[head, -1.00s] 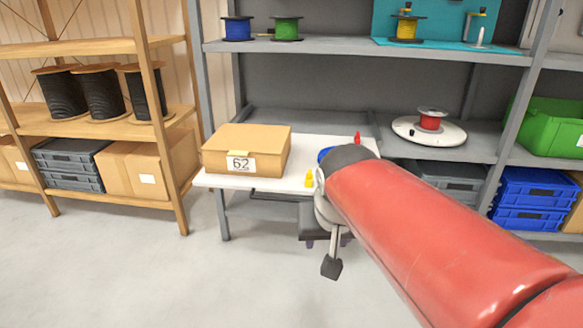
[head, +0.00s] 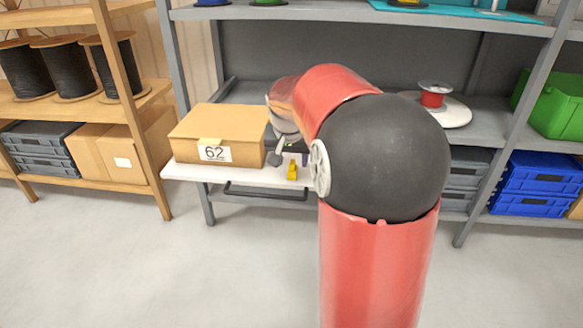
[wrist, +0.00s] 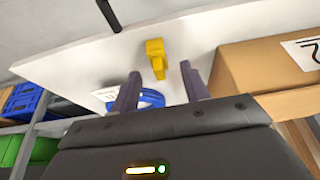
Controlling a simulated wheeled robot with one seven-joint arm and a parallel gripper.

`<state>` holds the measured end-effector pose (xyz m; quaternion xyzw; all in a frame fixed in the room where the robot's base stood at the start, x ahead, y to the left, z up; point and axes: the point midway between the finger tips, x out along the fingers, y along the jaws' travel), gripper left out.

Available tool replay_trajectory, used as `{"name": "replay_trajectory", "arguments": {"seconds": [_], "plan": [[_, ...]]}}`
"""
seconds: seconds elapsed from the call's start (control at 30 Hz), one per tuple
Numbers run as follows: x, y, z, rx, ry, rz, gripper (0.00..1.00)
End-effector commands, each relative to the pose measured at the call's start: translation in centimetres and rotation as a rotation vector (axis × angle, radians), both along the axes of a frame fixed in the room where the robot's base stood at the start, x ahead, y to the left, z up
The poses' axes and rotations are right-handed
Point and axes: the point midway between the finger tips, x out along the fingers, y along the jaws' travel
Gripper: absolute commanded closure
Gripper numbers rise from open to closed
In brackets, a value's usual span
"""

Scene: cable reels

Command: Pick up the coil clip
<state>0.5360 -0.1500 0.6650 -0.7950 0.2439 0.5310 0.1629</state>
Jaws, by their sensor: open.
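A small yellow piece (head: 292,171), which looks like the coil clip, stands near the front edge of the white board. In the wrist view the yellow piece (wrist: 155,55) lies beyond my fingertips, roughly between their lines. My gripper (wrist: 162,84) is open with nothing between its fingers. In the head view my gripper (head: 277,157) is mostly hidden by my arm, low over the board between the box and the yellow piece. A blue ring-like item (wrist: 150,98) with a white label lies on the board, partly hidden by a finger.
A cardboard box (head: 218,135) marked 62 stands on the white board (head: 240,174), close to my gripper. A shelf (head: 330,42) runs above. A red reel (head: 432,95) sits on a round white disc at the right. The floor in front is clear.

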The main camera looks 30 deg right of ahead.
Motion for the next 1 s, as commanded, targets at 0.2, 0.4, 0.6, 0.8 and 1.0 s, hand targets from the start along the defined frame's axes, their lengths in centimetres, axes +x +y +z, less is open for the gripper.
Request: {"name": "replay_trajectory", "arguments": {"seconds": [0.2, 0.4, 0.6, 0.8, 1.0], "plan": [[0.7, -0.6, -2.3, 0.0, 0.001, 0.001, 0.55], [0.8, -0.6, -2.4, 0.0, 0.0, 0.001, 0.55], [0.8, -0.6, -2.3, 0.0, 0.0, 0.001, 0.76], [0.7, -0.6, -2.3, 0.0, 0.0, 0.001, 1.0], [0.7, -0.6, -2.3, 0.0, 0.0, 0.001, 1.0]]}}
